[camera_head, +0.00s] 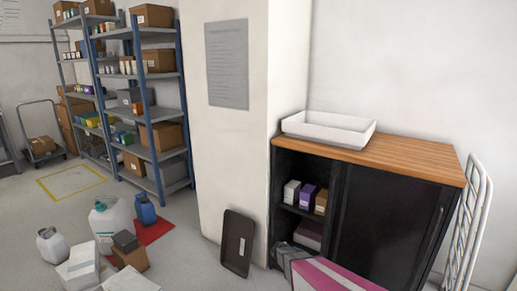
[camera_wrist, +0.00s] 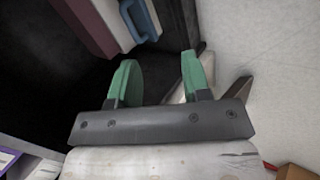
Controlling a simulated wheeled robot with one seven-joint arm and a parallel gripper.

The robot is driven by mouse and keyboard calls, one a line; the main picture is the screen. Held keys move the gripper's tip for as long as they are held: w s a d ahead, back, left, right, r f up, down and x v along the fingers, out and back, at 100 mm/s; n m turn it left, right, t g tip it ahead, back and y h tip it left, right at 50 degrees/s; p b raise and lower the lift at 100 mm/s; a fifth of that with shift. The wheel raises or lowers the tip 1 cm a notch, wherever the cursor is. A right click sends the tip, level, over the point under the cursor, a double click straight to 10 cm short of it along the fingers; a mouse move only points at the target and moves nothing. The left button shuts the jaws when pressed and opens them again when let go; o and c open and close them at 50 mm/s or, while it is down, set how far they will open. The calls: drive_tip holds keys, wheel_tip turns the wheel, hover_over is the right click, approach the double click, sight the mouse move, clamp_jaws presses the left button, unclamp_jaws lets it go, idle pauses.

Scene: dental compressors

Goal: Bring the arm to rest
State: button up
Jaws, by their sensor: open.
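My gripper (camera_wrist: 157,80) shows in the wrist view, with two green fingertips standing apart and nothing between them. A dark surface lies behind the left fingertip, and a pale floor-like surface lies to the right. I cannot make out the gripper or the arm for certain in the head view.
A black cabinet (camera_head: 387,215) with a wooden top bears a white tray (camera_head: 328,131). A dark tray (camera_head: 237,243) leans on the pillar (camera_head: 228,150). Jugs (camera_head: 110,222) and boxes clutter the floor at left. A white rail cart (camera_head: 466,230) stands at right. A blue handle (camera_wrist: 139,19) is near the gripper.

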drive_tip(key=s+d+r+m+g+y, duration=0.1)
drive_tip(key=s+r+m, duration=0.3)
drive_tip(key=s+r, duration=0.6)
drive_tip(key=s+d+r+m+g+y, duration=0.1)
drive_tip(key=s+r+m+g+y, duration=0.2)
drive_tip(key=s+r, duration=0.7)
wheel_tip(320, 180, up, 6)
drive_tip(key=shift+s+d+r+m+g, duration=0.3)
drive_tip(key=shift+m+g, duration=0.4)
drive_tip(key=shift+m, duration=0.3)
